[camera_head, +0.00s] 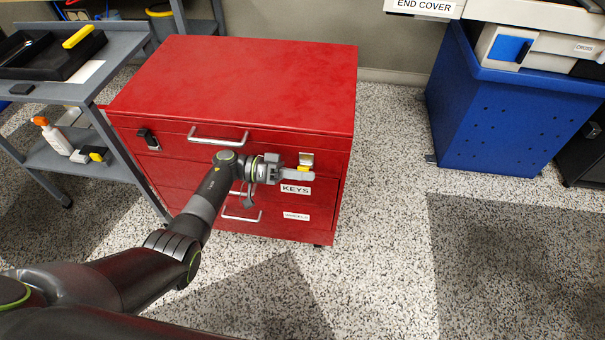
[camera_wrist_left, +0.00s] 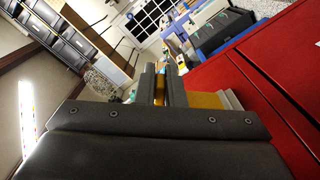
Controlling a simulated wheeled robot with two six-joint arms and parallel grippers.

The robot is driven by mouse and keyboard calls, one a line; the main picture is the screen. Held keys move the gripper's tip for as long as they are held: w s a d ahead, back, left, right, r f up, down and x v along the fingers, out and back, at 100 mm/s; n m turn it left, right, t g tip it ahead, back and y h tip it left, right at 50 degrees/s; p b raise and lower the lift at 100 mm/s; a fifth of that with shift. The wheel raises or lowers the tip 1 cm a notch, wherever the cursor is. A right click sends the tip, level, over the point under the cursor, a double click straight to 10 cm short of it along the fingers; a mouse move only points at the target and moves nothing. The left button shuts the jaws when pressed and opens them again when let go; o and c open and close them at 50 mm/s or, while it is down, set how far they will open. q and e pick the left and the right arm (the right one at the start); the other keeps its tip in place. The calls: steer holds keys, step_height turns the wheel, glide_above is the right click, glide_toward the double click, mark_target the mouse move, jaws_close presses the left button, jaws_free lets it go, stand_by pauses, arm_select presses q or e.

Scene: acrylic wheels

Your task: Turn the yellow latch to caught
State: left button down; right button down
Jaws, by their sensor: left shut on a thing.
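The red drawer cabinet (camera_head: 250,80) stands ahead with its drawer fronts facing me. My left gripper (camera_head: 299,174) is at the latch, above the KEYS label. In the left wrist view, the two fingers (camera_wrist_left: 162,88) are closed on the narrow yellow latch (camera_wrist_left: 160,86), with a brass-coloured plate (camera_wrist_left: 207,100) beside them. The fingers hide much of the latch, so its exact angle is hard to tell. My right gripper is not in view.
A black catch (camera_head: 148,138) is at the top drawer's left. Silver handles (camera_head: 218,141) stick out from the drawers. A grey cart (camera_head: 105,50) with a black tray stands close on the left. A blue bin (camera_head: 500,120) stands right, with clear speckled floor (camera_head: 390,150) between.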

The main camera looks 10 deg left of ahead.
arm_select(q)
steer(key=c, duration=1.5)
jaws_free()
steer(key=shift+a, duration=0.1)
